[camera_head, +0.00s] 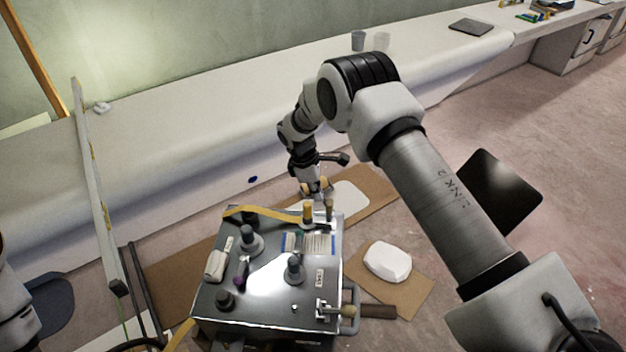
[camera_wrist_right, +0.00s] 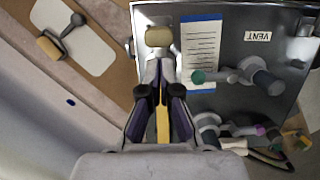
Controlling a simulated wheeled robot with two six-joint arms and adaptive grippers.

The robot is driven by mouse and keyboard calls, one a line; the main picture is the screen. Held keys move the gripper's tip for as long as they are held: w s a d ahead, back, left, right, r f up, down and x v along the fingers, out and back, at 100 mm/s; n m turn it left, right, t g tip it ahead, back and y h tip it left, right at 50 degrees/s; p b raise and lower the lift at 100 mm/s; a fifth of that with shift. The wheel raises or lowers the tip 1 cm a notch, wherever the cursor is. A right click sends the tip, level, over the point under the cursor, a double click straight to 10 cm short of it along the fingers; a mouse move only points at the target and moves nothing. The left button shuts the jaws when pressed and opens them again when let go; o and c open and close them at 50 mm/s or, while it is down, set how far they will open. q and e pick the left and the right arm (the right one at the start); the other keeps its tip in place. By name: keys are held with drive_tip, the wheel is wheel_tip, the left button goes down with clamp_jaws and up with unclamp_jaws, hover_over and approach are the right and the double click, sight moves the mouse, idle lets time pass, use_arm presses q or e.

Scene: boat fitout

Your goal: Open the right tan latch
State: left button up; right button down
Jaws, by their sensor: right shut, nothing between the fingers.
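The metal-topped box (camera_head: 265,285) stands in the lower middle of the head view. A tan latch knob (camera_wrist_right: 158,36) on a metal bracket sits at the box edge in the right wrist view, just beyond my fingertips. I cannot tell whether they touch it. My left gripper is out of view.
Black knobs (camera_head: 248,240) and a paper label (camera_head: 318,243) crowd the box top. A yellow strap (camera_head: 255,211) runs along its far edge. A white block (camera_head: 387,262) lies on cardboard to the right. A long white bench (camera_head: 190,150) runs behind.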

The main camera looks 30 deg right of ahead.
drive_tip(key=shift+x, duration=1.1)
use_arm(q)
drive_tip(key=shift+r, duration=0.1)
